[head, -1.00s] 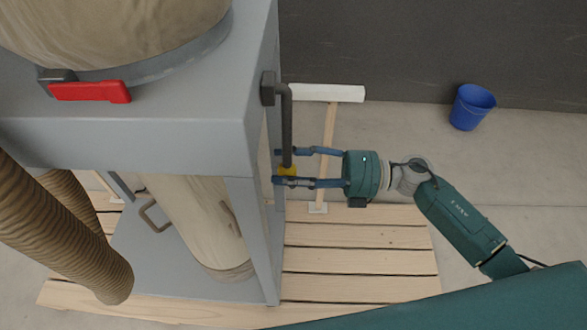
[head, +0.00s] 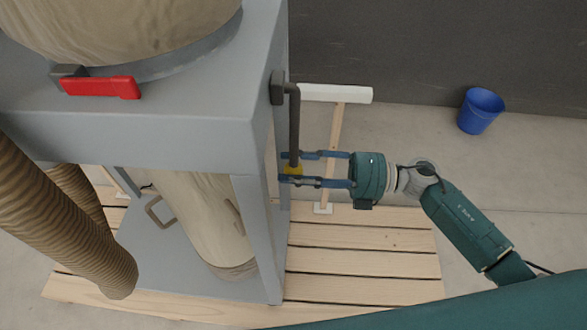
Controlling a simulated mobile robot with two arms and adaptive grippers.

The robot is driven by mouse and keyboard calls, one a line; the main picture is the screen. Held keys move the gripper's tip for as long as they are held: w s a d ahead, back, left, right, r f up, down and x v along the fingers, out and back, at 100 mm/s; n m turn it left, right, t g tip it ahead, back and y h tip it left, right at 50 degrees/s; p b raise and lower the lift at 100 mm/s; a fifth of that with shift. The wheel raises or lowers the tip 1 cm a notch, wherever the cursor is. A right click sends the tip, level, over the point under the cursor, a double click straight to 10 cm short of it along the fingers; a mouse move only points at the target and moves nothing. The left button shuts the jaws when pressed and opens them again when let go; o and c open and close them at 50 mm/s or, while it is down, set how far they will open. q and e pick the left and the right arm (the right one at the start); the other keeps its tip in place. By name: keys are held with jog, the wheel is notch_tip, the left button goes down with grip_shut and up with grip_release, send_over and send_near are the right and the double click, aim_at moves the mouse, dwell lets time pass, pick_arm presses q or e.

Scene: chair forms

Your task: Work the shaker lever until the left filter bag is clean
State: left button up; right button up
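The shaker lever (head: 294,125) is a dark bent rod hanging from a pivot block on the right side of the grey dust collector housing (head: 190,130). My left gripper is out of view.
A red handle (head: 100,87) sits at the upper bag's base. A lower bag (head: 195,215) hangs beneath the housing, beside brown ribbed hoses (head: 65,225). A wooden pallet (head: 350,262) lies underneath. A blue bucket (head: 480,110) stands by the dark wall.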

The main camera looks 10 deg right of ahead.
jog(key=shift+r, duration=0.1)
jog(key=shift+s+r+p, duration=0.15)
jog(key=shift+s+p, duration=0.15)
jog(key=shift+p, duration=0.05)
jog(key=s+p, duration=0.1)
jog(key=s+r+p, duration=0.1)
jog(key=s, duration=0.1)
jog(key=s+a+p, duration=0.1)
jog(key=shift+s+r, duration=0.25)
jog(key=shift+s, duration=0.1)
